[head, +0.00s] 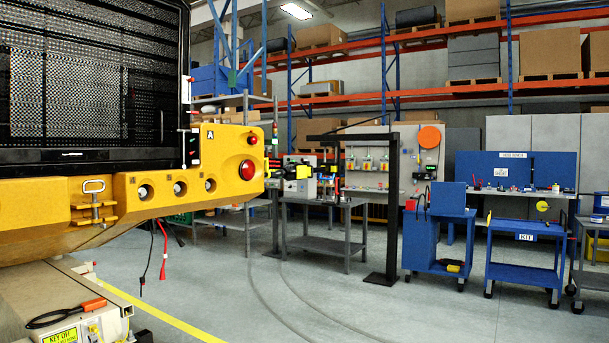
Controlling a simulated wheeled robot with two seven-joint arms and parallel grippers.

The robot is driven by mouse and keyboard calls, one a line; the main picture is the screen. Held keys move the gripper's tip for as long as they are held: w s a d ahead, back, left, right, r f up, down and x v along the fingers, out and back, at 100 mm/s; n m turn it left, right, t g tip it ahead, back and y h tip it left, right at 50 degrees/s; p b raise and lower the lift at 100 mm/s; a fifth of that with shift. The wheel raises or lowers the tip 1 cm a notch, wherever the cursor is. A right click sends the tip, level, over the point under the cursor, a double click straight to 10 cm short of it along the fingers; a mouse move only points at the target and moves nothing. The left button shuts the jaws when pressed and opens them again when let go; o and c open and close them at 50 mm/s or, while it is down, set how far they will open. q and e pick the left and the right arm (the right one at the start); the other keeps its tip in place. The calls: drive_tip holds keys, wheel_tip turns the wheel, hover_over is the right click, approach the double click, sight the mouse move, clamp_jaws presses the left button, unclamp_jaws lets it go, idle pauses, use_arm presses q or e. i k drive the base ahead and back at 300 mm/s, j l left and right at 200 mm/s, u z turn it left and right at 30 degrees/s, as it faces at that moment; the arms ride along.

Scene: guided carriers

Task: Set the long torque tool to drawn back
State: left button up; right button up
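I cannot pick out the long torque tool with certainty. A black floor stand (392,215) with an overhead arm (345,137) stands in the middle distance. Small yellow and black tool-like parts (302,171) show left of it, just past the end of the yellow carrier, in front of a grey machine on a table. They are too small to tell whether one is the torque tool or how it is set. Neither of my grippers is in view.
The yellow carrier (215,165) with a black mesh unit (70,70) fills the left. A grey table (318,243), a blue cart (440,235) and a blue KIT cart (525,265) stand farther back. The grey floor (340,300) in the middle is clear.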

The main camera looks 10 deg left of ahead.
sight(293, 170)
drive_tip(key=u, duration=0.2)
drive_tip(key=i+u, duration=0.1)
drive_tip(key=i, duration=8.65)
drive_tip(key=l+z, duration=0.15)
drive_tip(key=z, duration=0.25)
drive_tip(key=i+j, duration=0.05)
